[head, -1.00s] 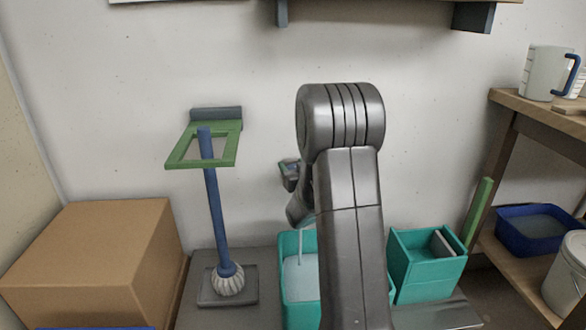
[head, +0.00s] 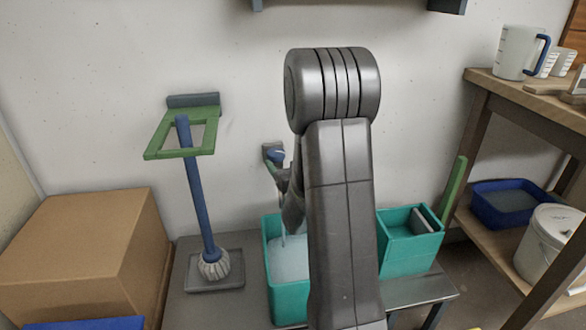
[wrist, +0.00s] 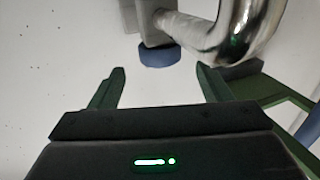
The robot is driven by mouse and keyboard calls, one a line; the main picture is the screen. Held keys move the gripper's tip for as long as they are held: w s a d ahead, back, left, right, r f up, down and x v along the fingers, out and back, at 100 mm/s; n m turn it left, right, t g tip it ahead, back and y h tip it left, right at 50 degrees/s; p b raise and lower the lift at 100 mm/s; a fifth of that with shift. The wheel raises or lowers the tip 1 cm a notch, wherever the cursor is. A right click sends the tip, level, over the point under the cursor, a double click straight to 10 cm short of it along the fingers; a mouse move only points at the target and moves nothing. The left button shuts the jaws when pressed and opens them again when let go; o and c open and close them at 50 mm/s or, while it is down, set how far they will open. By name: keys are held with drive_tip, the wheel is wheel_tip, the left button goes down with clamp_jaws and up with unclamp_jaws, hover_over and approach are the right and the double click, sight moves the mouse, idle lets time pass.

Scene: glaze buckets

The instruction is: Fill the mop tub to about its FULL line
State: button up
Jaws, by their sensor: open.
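The teal mop tub (head: 290,304) stands on a grey bench in the head view, its right part hidden behind my arm. Pale water (head: 288,262) lies in it, and a thin stream falls into it from above. I cannot make out a FULL line. The tap (wrist: 236,32) shows in the wrist view as a curved chrome spout with a blue knob (wrist: 160,56). My gripper (wrist: 160,88) is open and empty; the knob is beyond the gap between its fingertips, apparently not gripped. In the head view my arm mostly hides the gripper.
A mop (head: 200,200) stands left of the tub, through a green wall bracket (head: 152,145). A cardboard box (head: 75,245) is far left. A teal wringer box (head: 405,252) stands right of my arm. A wooden shelf (head: 520,95) holds a jug (head: 513,52).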

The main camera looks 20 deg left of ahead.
drive_tip(key=shift+v, duration=2.75)
drive_tip(key=shift+w, duration=0.1)
idle(5.2)
